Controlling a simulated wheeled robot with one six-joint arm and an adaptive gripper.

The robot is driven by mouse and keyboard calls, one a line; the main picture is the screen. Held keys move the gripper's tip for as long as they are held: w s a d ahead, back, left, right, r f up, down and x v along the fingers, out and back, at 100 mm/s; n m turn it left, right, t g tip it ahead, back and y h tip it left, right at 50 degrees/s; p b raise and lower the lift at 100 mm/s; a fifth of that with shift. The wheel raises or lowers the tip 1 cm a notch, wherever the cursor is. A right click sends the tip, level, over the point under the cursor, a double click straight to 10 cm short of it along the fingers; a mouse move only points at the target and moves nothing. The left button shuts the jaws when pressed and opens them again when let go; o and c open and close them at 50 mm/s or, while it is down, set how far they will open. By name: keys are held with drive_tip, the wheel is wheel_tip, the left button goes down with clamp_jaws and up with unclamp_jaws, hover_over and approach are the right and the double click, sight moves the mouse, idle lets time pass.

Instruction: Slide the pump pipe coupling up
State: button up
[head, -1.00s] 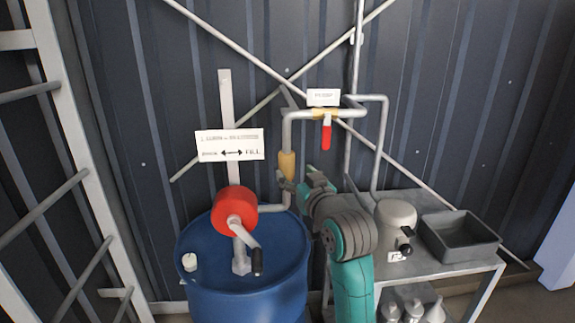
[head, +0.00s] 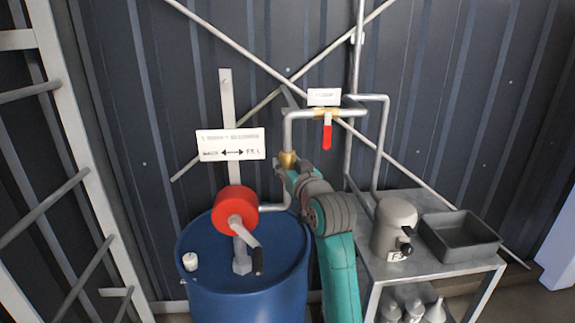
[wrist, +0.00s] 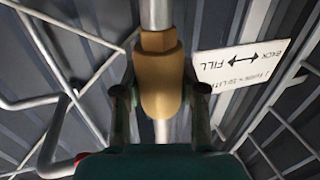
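The pump pipe coupling (head: 287,158) is a brass-yellow sleeve on the vertical pipe, left of centre in the head view. In the wrist view the coupling (wrist: 161,85) sits between the two fingers of my gripper (wrist: 156,90), with a hex collar at one end. The fingers stand apart on either side of it. A gap shows at the left finger; the right finger is very close to the coupling, and I cannot tell whether it touches. In the head view my gripper (head: 287,174) hides the coupling's lower part.
A blue drum (head: 245,285) with a red pump (head: 236,213) and crank stands below left. The sign (head: 230,145) is close by. A red-handled valve (head: 327,135) is on the upper pipe. A metal table (head: 455,255) at right holds a grey tray (head: 460,250) and a canister (head: 394,228).

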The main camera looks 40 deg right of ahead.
sight(289, 146)
clamp_jaws()
drive_tip(key=shift+r, duration=2.8)
drive_tip(key=o, duration=1)
unclamp_jaws()
drive_tip(key=shift+o, duration=0.2)
drive_tip(key=v, duration=1.2)
